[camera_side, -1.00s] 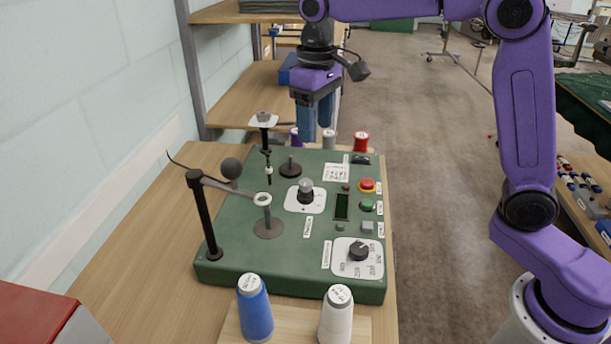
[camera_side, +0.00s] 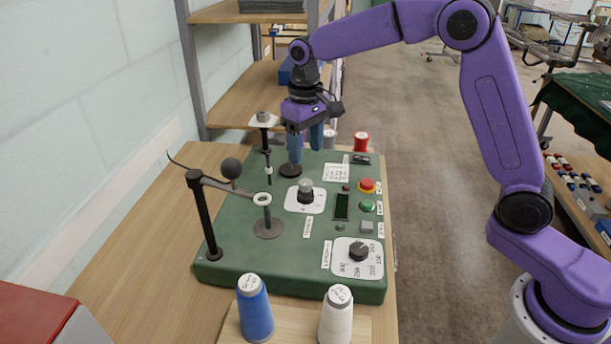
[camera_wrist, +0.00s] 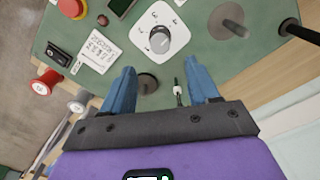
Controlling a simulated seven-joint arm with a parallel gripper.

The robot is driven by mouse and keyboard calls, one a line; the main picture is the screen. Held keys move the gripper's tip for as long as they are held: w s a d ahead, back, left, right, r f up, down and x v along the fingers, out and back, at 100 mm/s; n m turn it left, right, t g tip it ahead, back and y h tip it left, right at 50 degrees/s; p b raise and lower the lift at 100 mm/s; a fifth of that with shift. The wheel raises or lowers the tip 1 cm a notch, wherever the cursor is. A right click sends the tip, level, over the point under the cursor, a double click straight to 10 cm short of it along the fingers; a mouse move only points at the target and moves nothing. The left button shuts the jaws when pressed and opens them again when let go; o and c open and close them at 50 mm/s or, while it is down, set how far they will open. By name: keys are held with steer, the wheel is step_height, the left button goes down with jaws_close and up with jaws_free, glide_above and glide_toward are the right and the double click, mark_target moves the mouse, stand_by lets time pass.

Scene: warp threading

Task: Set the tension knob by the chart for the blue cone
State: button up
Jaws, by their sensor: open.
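The grey tension knob (camera_side: 305,188) sits on a white dial plate in the middle of the green panel (camera_side: 225,245). The wrist view shows its top (camera_wrist: 160,40), beyond my fingers. The chart (camera_side: 337,172) is a white card behind and right of the knob; its print is too small to read and shows also in the wrist view (camera_wrist: 97,50). The blue cone (camera_side: 256,310) stands at the front of the table. My gripper (camera_side: 306,147) is open and empty, above the panel's back part, behind the knob. In the wrist view its fingertips (camera_wrist: 160,68) are apart.
A second black knob (camera_side: 358,251) is at the panel's front right. Red (camera_side: 367,185) and green (camera_side: 367,206) buttons line the right side. A post with an arm (camera_side: 204,215) and a thin guide rod (camera_side: 268,160) stand on the left. A white cone (camera_side: 337,315) is in front.

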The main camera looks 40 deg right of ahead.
mark_target(306, 182)
step_height(306, 182, down, 8)
steer(key=shift+f, duration=0.15)
stand_by(0.3)
steer(key=c, duration=1)
